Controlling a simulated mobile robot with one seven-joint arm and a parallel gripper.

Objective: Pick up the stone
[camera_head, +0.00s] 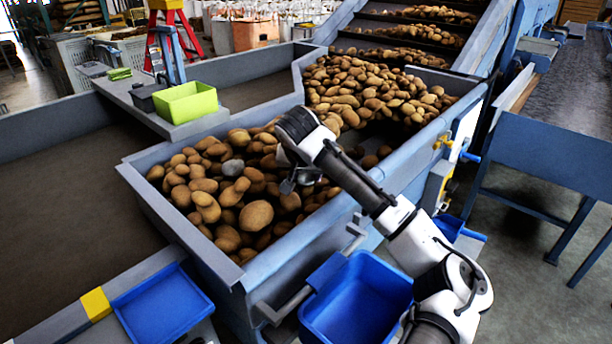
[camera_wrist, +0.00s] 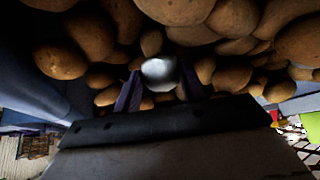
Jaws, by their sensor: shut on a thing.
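A smooth light-grey stone (camera_wrist: 159,73) sits between the two fingers of my gripper (camera_wrist: 160,88) in the wrist view. The gripper is shut on it, with potatoes close around and behind it. In the head view my gripper (camera_head: 298,181) hangs over the right part of the near potato heap; the held stone is hard to make out there. A grey, stone-like lump (camera_head: 232,167) lies on the heap to the left of my gripper, among brown potatoes (camera_head: 256,215).
The heap fills a blue-grey metal hopper (camera_head: 190,240) with raised walls. A green bin (camera_head: 186,102) stands on the ledge behind it. A blue bin (camera_head: 345,318) is at the front, below my arm, and a blue tray (camera_head: 163,305) at front left. A conveyor rises at the back.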

